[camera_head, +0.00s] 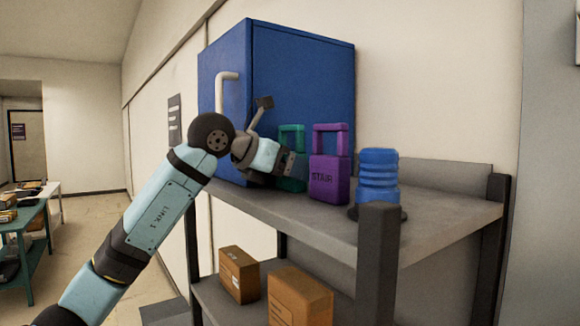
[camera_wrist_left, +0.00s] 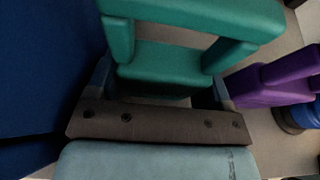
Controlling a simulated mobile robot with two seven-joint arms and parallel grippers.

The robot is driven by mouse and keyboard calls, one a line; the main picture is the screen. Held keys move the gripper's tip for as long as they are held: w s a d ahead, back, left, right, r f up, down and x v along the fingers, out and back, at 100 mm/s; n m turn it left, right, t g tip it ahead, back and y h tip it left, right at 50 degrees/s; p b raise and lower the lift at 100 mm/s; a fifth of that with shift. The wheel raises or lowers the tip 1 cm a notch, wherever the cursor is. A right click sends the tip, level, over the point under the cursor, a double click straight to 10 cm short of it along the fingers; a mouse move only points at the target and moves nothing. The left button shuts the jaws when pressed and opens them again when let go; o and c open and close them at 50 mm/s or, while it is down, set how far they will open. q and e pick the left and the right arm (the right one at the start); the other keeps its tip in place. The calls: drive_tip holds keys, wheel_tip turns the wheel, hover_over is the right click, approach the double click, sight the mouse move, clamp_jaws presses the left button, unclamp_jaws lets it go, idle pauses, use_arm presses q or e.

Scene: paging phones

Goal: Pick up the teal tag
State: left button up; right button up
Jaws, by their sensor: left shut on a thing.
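The teal tag (camera_head: 291,137) stands upright on the upper shelf, with a block-like body and a square loop on top. In the head view my left gripper (camera_head: 291,165) covers much of its body. In the left wrist view the teal tag (camera_wrist_left: 172,62) sits between the two fingers of my left gripper (camera_wrist_left: 165,88), which is shut on its body. Whether its base touches the shelf is hidden. My right gripper is in neither view.
A purple tag (camera_head: 330,180) marked STAIR stands close to the right of the teal one. A blue ribbed object (camera_head: 377,178) is farther right, near a dark post (camera_head: 377,250). A blue cabinet (camera_head: 300,80) stands behind. Boxes (camera_head: 300,298) lie on the lower shelf.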

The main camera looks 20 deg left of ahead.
use_arm(q)
drive_tip(key=shift+r, duration=0.1)
drive_tip(key=shift+s+r+b, duration=0.2)
drive_tip(key=shift+r+b, duration=0.1)
drive_tip(key=shift+b, duration=0.25)
wheel_tip(320, 180, up, 11)
drive_tip(key=shift+f+b, duration=0.1)
drive_tip(key=shift+b, duration=0.6)
drive_tip(key=s+d+b, duration=0.2)
drive_tip(key=s+d, duration=0.1)
drive_tip(key=s, duration=0.6)
drive_tip(key=s+d+b, duration=0.3)
drive_tip(key=s, duration=0.6)
drive_tip(key=shift+s+d, duration=0.15)
drive_tip(key=shift+s, duration=0.15)
